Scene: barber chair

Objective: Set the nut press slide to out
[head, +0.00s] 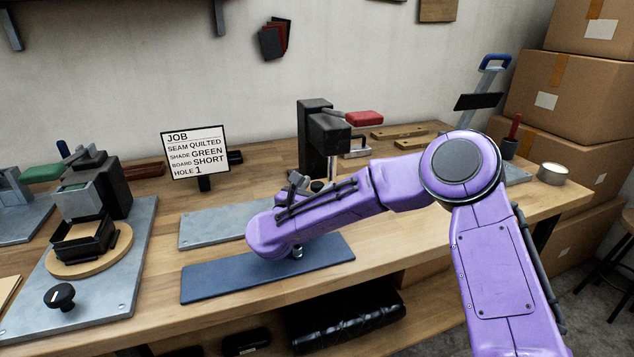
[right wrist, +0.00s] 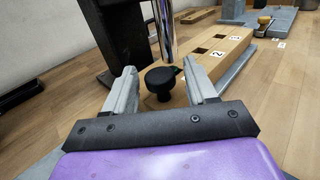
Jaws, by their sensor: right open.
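The nut press (head: 318,128) stands at the middle back of the bench, a black column with a red-handled lever (head: 363,118). Its grey base plate (head: 212,228) is partly hidden behind my right arm. My right gripper (head: 306,184) is at the foot of the press. In the right wrist view my gripper (right wrist: 165,84) is open, and a black round knob (right wrist: 160,78) on a short stem stands between or just beyond its fingertips. I cannot tell whether the fingers touch the knob. Whether this knob belongs to the slide is not clear. My left gripper is not in view.
A wooden block (right wrist: 228,48) with numbered holes lies beyond the knob, right of a dark column (right wrist: 116,35). A job sign (head: 196,152) stands left of the press. A blue mat (head: 225,279) lies in front. Another fixture (head: 85,240) with a black knob (head: 60,296) is at left.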

